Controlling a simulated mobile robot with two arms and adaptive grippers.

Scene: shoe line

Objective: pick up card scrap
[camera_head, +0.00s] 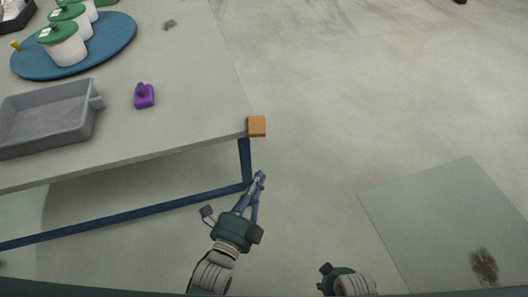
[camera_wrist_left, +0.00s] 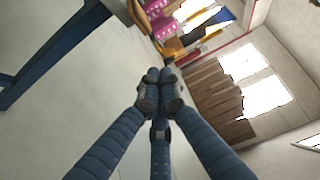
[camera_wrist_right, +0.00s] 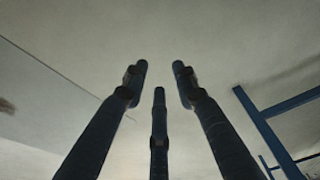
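I cannot make out a card scrap for certain in any view. A small orange-brown block (camera_head: 257,126) sits at the table's front right corner. My left gripper (camera_head: 260,177) is just in front of that corner, beside the table leg, below the block in the picture and apart from it. In the left wrist view its fingers (camera_wrist_left: 160,76) are together, with nothing seen between them. My right gripper shows only its wrist part at the bottom of the head view. In the right wrist view its fingers (camera_wrist_right: 158,72) are spread and empty.
The table (camera_head: 180,80) holds a grey tray (camera_head: 50,115), a purple object (camera_head: 144,95) and a blue round board (camera_head: 110,45) with green-lidded pots (camera_head: 64,48). A pale floor panel (camera_head: 430,220) at right bears a dark brown patch (camera_head: 484,265). The floor between is clear.

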